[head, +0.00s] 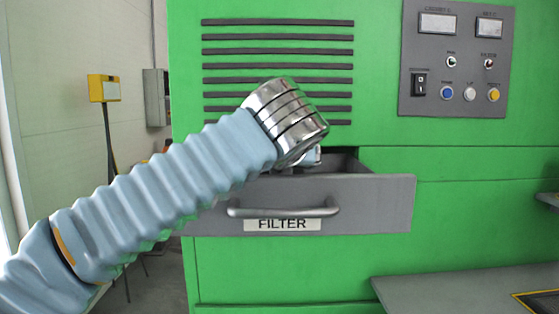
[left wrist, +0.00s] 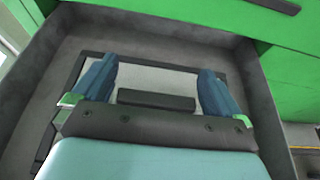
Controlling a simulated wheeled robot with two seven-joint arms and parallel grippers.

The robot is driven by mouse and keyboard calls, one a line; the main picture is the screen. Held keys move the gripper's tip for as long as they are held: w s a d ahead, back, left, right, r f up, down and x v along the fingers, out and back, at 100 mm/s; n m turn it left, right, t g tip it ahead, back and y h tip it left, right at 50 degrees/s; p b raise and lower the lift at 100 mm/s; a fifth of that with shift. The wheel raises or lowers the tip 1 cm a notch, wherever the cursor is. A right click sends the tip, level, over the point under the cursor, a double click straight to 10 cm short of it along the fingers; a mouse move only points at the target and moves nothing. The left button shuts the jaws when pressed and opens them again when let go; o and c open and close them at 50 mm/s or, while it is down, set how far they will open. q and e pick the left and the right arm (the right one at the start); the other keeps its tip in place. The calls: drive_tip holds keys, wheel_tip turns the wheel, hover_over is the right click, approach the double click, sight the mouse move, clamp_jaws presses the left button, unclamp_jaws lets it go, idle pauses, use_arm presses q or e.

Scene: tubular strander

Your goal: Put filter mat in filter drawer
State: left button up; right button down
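The filter drawer (head: 375,205) is pulled out of the green machine, with a bar handle and a FILTER label on its front. In the left wrist view the grey drawer (left wrist: 50,75) shows from above. The filter mat (left wrist: 150,78), pale with a dark rim, lies inside it. My left gripper (left wrist: 157,70) is over the mat, its two blue fingers wide apart and not closed on anything. A dark bar between the fingers shows; I cannot tell whether it belongs to the mat. In the head view my left wrist hides most of the drawer's inside. My right gripper is out of view.
A control panel (head: 457,60) with switches and buttons is on the machine's upper right. A grey shelf-like surface (head: 450,290) stands at the lower right. A yellow box on a post (head: 104,88) is at the left, near the wall.

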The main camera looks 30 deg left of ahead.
use_arm(q)
drive_tip(key=shift+r, duration=0.1)
drive_tip(key=shift+r, duration=0.4)
drive_tip(key=v, duration=1.2)
drive_tip(key=shift+p, duration=0.35)
drive_tip(key=shift+r, duration=0.1)
drive_tip(key=shift+c, duration=0.2)
